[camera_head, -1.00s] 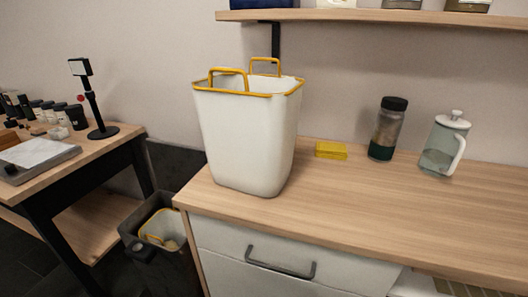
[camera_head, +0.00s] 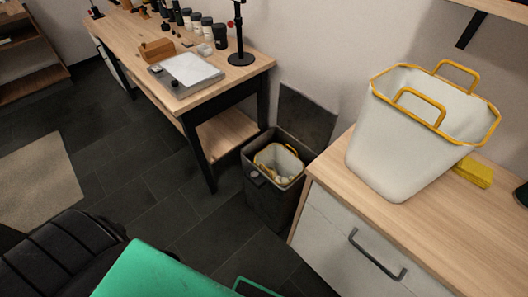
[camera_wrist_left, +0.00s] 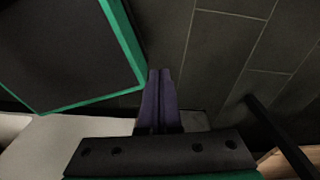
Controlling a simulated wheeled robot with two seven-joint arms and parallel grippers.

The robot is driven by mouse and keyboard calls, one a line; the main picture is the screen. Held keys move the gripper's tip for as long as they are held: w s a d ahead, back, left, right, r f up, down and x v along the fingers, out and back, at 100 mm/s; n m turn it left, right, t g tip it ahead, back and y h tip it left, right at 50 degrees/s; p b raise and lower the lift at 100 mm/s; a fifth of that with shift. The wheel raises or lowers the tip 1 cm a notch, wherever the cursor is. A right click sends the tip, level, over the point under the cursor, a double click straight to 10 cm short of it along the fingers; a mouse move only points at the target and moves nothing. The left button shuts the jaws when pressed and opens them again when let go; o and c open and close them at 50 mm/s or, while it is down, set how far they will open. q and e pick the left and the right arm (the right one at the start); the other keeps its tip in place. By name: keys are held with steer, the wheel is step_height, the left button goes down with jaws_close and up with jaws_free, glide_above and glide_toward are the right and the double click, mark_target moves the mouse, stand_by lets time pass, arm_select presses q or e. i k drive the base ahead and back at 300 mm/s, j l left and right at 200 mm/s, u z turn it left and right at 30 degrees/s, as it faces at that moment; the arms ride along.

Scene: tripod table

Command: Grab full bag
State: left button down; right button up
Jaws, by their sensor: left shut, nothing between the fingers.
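A white bag with a yellow rim (camera_head: 280,165) sits inside a dark grey bin (camera_head: 254,184) on the floor, in the middle of the head view. Some pale contents show in it, too small to make out. A second, larger white bag with yellow rim and two yellow handles (camera_head: 388,150) stands on the wooden counter at right and looks empty inside. My left gripper (camera_wrist_left: 160,78) shows in the left wrist view, its purple fingers together with nothing between them, over the dark tiled floor. Neither bag is recognisable in that view. My right gripper is not in view.
Dark tiled floor (camera_head: 125,165) is clear left of the bin. A yellow block (camera_head: 474,172) lies beside the larger bag.

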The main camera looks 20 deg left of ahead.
mark_target(279, 164)
steer(key=i+j+u, duration=0.1)
steer(key=j, duration=0.2)
steer(key=i+j+u, duration=0.15)
steer(key=j+z, duration=0.15)
steer(key=z, duration=0.85)
